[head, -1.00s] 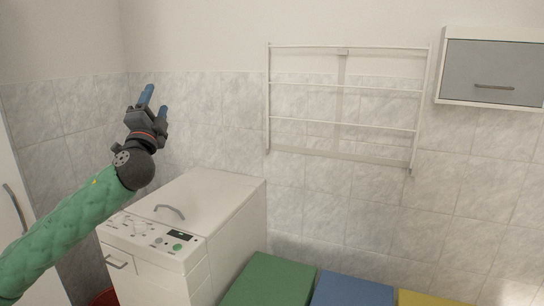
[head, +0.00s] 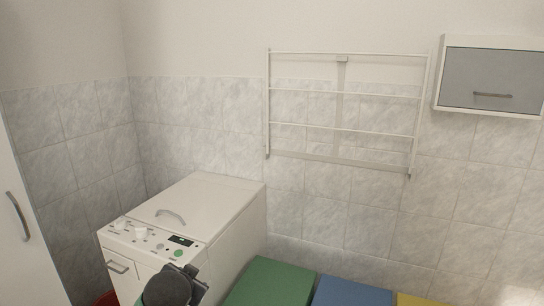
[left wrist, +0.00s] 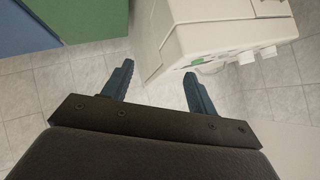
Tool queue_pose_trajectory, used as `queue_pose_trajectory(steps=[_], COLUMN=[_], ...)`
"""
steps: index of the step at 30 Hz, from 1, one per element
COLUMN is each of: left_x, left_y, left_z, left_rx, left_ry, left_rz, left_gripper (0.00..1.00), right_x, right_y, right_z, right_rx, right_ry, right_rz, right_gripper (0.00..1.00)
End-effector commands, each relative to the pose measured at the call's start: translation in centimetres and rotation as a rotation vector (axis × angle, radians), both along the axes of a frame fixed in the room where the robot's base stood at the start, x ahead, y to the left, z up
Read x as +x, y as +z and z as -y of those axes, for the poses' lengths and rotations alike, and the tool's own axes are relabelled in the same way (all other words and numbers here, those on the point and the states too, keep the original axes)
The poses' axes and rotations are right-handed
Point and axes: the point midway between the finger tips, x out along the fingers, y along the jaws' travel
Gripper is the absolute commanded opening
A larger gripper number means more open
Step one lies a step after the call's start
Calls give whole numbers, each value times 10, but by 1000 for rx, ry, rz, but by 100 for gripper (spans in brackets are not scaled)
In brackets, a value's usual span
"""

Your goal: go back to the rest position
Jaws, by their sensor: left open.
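In the head view, only a dark and green piece of my left arm shows at the bottom edge, in front of the washing machine (head: 235,225). Its fingers cannot be made out there. In the left wrist view, my left gripper (left wrist: 158,85) is open, its two blue fingers apart with nothing between them but tiled floor and the machine's lower edge. The white washing machine also shows in the left wrist view (left wrist: 215,28), just beyond the fingers. My right gripper is in neither view.
Green (head: 268,283), blue (head: 350,292) and yellow (head: 418,300) boxes stand right of the machine. A wall drying rack (head: 342,125) and a grey-fronted cabinet (head: 490,75) hang above. A white door or cupboard (head: 25,230) is at left. Tiled floor (left wrist: 60,85) is clear below the gripper.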

Motion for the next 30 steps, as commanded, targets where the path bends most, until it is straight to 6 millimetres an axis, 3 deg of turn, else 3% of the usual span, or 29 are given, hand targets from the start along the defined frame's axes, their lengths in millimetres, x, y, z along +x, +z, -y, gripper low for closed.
queue_pose_trajectory(steps=[6,20,30], left_x=[-51,-166,-270], left_y=[-53,-154,-221], left_z=[22,46,66], left_rx=[-122,-292,-371], left_ry=[-9,69,136], left_rz=[-125,-381,-598], left_gripper=[58,58,58], right_x=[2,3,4], right_y=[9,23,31], right_z=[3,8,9], right_rx=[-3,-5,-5], right_ry=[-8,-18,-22], right_rz=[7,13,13], right_gripper=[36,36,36])
